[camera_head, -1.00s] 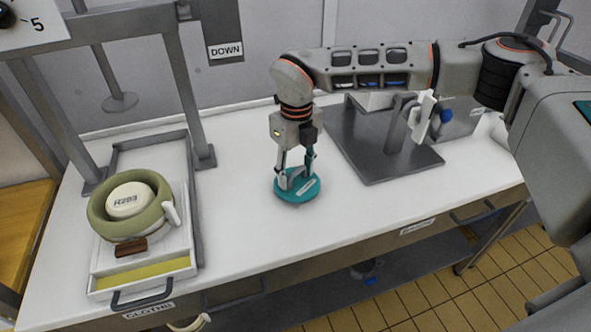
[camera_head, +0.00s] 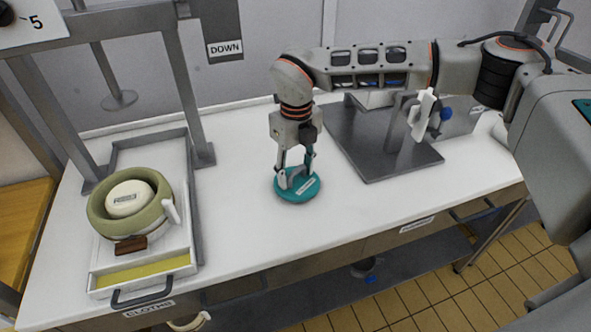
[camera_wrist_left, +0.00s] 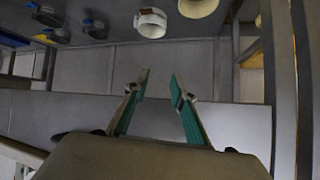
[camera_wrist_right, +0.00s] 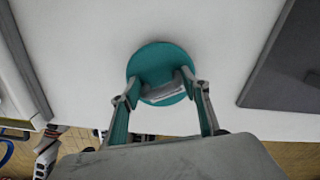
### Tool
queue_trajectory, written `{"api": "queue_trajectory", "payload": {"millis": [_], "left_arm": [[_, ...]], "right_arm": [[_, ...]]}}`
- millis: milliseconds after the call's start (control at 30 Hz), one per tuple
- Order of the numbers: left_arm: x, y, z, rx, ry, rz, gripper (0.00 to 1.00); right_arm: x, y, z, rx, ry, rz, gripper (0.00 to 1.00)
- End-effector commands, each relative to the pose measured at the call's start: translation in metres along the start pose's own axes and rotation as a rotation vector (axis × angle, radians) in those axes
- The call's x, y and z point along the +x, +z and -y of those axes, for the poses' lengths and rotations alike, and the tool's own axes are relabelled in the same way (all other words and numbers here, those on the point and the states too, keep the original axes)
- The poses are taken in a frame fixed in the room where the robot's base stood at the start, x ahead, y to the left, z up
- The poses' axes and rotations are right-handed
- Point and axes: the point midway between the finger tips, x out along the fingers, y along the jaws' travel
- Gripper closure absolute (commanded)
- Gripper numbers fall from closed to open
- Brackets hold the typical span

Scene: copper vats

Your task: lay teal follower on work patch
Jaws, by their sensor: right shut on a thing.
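The teal follower (camera_head: 297,189), a round disc with a pale label and a raised grip, is at the middle of the white worktop. I cannot tell whether it touches the top. My right gripper (camera_head: 295,172) points down from above and is shut on its grip. The right wrist view shows the teal disc (camera_wrist_right: 160,62) with my right gripper (camera_wrist_right: 163,90) at its near side. My left gripper (camera_wrist_left: 158,85) shows only in the left wrist view, its fingers apart with nothing between them. I see no clear outline of a work patch.
A dark metal plate (camera_head: 402,165) with a stand lies right of the follower. The white top (camera_head: 235,215) around the follower is clear.

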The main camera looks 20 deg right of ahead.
Motion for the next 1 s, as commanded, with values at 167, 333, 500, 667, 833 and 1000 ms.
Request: {"api": "queue_trajectory", "payload": {"millis": [167,333,500,667,833,1000], "left_arm": [[0.0,0.001,0.0,0.0,0.0,0.0,0.75],[0.001,0.001,0.0,0.0,0.0,0.0,0.75],[0.001,0.002,0.0,0.0,0.0,0.001,0.75],[0.001,0.002,-0.001,0.0,0.0,0.001,0.75],[0.001,0.003,-0.001,-0.001,0.0,0.002,0.75],[0.001,0.003,-0.001,-0.001,0.0,0.002,0.75]], "right_arm": [[0.002,0.0,0.0,0.0,0.0,0.0,0.79],[0.004,0.0,0.0,0.0,0.0,0.0,0.79],[0.007,0.0,0.0,0.0,0.0,0.0,0.79],[0.009,0.0,0.0,0.0,0.0,0.0,0.79],[0.011,0.0,0.0,0.0,0.0,0.0,0.79],[0.011,0.0,0.0,0.0,0.0,0.001,0.79]]}}
